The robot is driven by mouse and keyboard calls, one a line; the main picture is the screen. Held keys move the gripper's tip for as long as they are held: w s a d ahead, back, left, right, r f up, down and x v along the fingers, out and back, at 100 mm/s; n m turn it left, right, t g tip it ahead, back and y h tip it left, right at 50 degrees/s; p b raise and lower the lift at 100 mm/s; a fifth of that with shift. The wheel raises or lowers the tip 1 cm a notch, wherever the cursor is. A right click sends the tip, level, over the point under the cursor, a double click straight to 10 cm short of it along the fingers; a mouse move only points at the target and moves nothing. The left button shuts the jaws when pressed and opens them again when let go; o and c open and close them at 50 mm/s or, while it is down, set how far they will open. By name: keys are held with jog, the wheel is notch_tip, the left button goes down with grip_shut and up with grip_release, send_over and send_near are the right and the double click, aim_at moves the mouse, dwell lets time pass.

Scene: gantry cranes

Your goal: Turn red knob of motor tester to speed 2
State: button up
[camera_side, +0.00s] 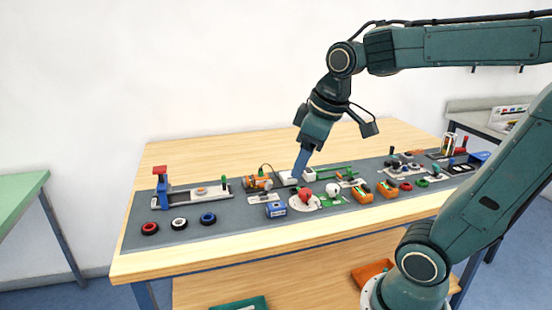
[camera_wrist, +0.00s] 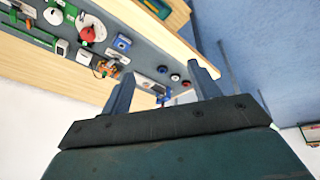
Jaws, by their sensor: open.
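A red knob (camera_side: 304,195) stands on a pale round dial plate (camera_side: 296,205) near the middle of the mat; this looks like the motor tester. The wrist view shows a red knob (camera_wrist: 88,34) on a white round plate at upper left. The dial's speed marks are too small to read. My gripper (camera_side: 298,178) points down behind and slightly left of the knob, in front of or over a white block. In the wrist view my gripper (camera_wrist: 162,72) has its two fingers spread, with nothing between them. The knob lies outside the fingers.
A blue box (camera_side: 275,209) stands just left of the dial, and a white round knob (camera_side: 333,189) just right. Orange devices (camera_side: 362,193) sit farther right. Red, white and blue rings (camera_side: 179,223) lie at left. The wooden table's back strip (camera_side: 200,152) is clear.

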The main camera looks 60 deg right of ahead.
jog(key=w+d+n+g, duration=0.1)
jog(key=w+d, duration=0.4)
jog(key=d, duration=0.2)
jog(key=n+g, duration=0.3)
send_over(306, 191)
notch_tip(306, 191, down, 10)
jog(key=f, duration=0.1)
jog(key=shift+r+y, duration=0.2)
jog(key=shift+y, duration=0.2)
jog(key=shift+f, duration=6.85)
jog(key=c, duration=1)
jog(key=shift+o, duration=0.2)
